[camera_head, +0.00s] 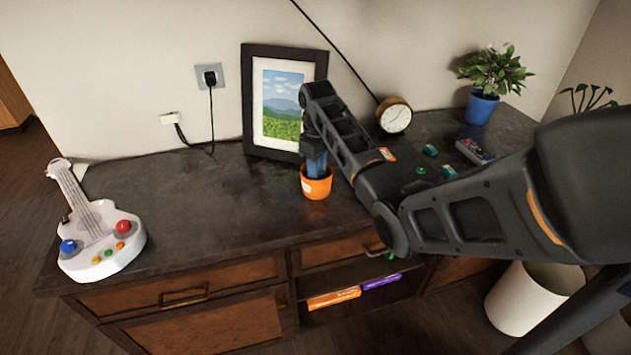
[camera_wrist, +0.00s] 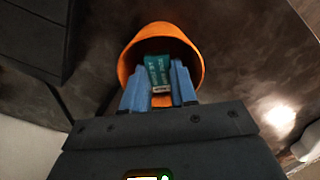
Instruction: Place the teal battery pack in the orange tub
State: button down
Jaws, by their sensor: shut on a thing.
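The orange tub (camera_head: 316,185) stands on the dark countertop in front of the framed picture. My gripper (camera_head: 316,168) points down into the tub's mouth. In the wrist view my gripper's blue fingers (camera_wrist: 160,92) are shut on the teal battery pack (camera_wrist: 158,70), which is inside the rim of the orange tub (camera_wrist: 131,58). I cannot tell whether the pack touches the tub's bottom. In the head view the pack is hidden by the tub and my fingers.
A framed picture (camera_head: 250,110) stands close behind the tub. A clock (camera_head: 395,116), a potted plant (camera_head: 482,105) and small teal items (camera_head: 430,150) lie to the right. A white toy guitar (camera_head: 100,235) is at the left. The counter between is clear.

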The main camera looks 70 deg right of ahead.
jog(key=shift+f, duration=2.4)
jog(key=c, duration=1.2)
grip_release()
jog(key=shift+f, duration=0.1)
jog(key=shift+o, duration=0.2)
notch_tip(320, 180, up, 12)
jog(key=shift+r, duration=0.15)
